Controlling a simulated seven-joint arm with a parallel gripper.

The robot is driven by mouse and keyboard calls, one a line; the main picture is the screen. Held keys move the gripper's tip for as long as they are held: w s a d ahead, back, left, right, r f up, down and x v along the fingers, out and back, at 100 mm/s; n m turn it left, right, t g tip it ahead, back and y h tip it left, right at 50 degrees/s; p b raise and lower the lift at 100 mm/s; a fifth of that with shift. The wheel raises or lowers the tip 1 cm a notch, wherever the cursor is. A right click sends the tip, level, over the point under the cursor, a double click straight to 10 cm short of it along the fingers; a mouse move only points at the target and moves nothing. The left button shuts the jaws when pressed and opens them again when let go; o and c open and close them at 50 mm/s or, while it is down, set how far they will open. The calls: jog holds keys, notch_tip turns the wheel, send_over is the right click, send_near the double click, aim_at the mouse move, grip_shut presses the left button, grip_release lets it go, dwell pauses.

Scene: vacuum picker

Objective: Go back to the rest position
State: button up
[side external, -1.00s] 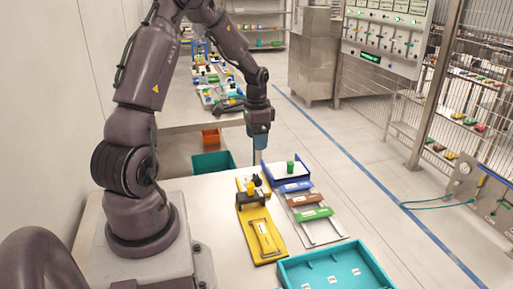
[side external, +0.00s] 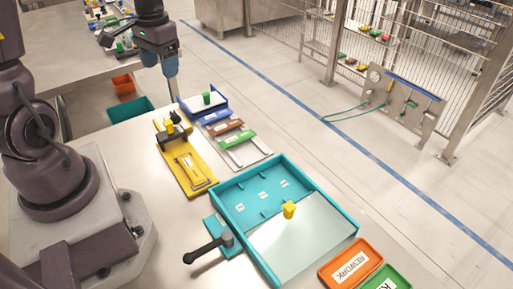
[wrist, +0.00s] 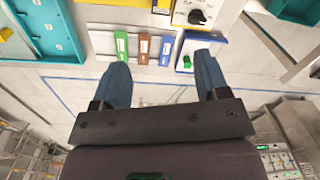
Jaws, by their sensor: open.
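My gripper (side external: 172,88) hangs at the far end of the table, left of the blue tray (side external: 222,92), apart from it. In the wrist view, my gripper (wrist: 162,63) shows two blue fingers spread wide, with nothing held between them. A green peg (side external: 207,98) stands in the blue tray. A yellow fixture (side external: 200,178) with a black clamp lies nearer, beside a rack with blue, brown and green labelled blocks (side external: 226,128).
A teal tray (side external: 262,168) with a clear plate (side external: 300,235) and a yellow block (side external: 289,209) stands in front. Orange (side external: 345,268) and green (side external: 388,283) trays lie at the near right. A teal bin (side external: 130,110) sits beyond the far edge.

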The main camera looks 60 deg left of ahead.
jog(key=s+d+r+m+t, duration=0.1)
jog(key=s+d+r+t, duration=0.2)
jog(key=d+r, duration=0.3)
jog(key=s+d+r+m+t, duration=0.2)
jog(key=d+r, duration=0.4)
jog(key=d, duration=0.6)
jog(key=shift+s+d+m+t, duration=0.15)
jog(key=shift+s+m+t, duration=0.2)
jog(key=shift+s, duration=0.3)
